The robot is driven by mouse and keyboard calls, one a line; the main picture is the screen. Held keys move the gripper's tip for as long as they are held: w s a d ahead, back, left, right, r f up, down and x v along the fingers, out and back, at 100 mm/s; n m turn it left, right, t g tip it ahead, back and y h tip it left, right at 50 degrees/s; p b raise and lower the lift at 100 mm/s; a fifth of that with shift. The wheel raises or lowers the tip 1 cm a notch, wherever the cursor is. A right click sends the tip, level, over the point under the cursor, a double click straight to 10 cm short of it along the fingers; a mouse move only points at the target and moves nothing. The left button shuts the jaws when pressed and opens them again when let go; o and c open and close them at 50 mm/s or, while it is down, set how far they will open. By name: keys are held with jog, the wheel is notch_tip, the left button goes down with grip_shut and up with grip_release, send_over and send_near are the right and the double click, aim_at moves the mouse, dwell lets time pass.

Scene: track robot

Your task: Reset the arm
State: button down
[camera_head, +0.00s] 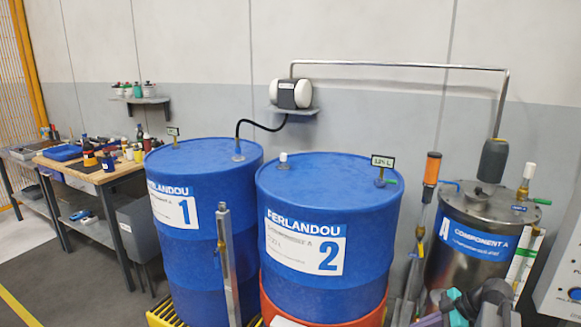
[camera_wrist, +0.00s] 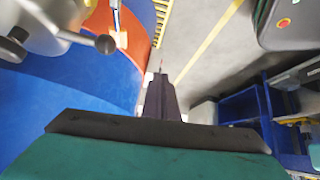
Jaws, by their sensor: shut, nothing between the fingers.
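My gripper (camera_wrist: 161,76) shows in the wrist view as dark fingers closed together, with nothing between them. Its dark crossbar and teal body fill the bottom of that view. The fingers point out over open floor, beside a large blue curved surface at the left. In the head view, teal and dark grey parts of my arm show at the bottom right corner, in front of the steel Component A tank (camera_head: 462,262). The fingers cannot be made out there.
Blue drum 1 (camera_head: 205,240) and blue drum 2 (camera_head: 325,190) stand left of the tank. A metal post (camera_head: 228,265) rises before them. A cluttered workbench (camera_head: 125,172) is at the left. The wrist view shows floor (camera_wrist: 205,75) with yellow lines and a blue cart (camera_wrist: 240,105).

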jog(key=s+a+f+g+p, duration=0.1)
jog(key=s+a+f+g, duration=0.25)
jog(key=a+f, duration=0.75)
jog(key=s+a+f+g, duration=0.3)
jog(key=s+a+f, duration=0.2)
jog(key=a+f, duration=0.55)
jog(key=s+a+f+m+g+h+p, duration=0.1)
jog(key=s+a+f, duration=0.3)
jog(key=s, duration=0.2)
jog(key=s+a+f+m+g+h, duration=0.1)
jog(key=s+a+f+g+h, duration=0.2)
jog(key=s, duration=0.4)
jog(key=s+d+f+m+t+h, duration=0.1)
jog(key=s+d+f+m+h, duration=0.2)
jog(key=s+f+m, duration=0.3)
jog(key=shift+s+d+m, duration=0.25)
jog(key=shift+s+m, duration=0.35)
jog(key=shift+m, duration=2.1)
jog(key=shift+s, duration=0.1)
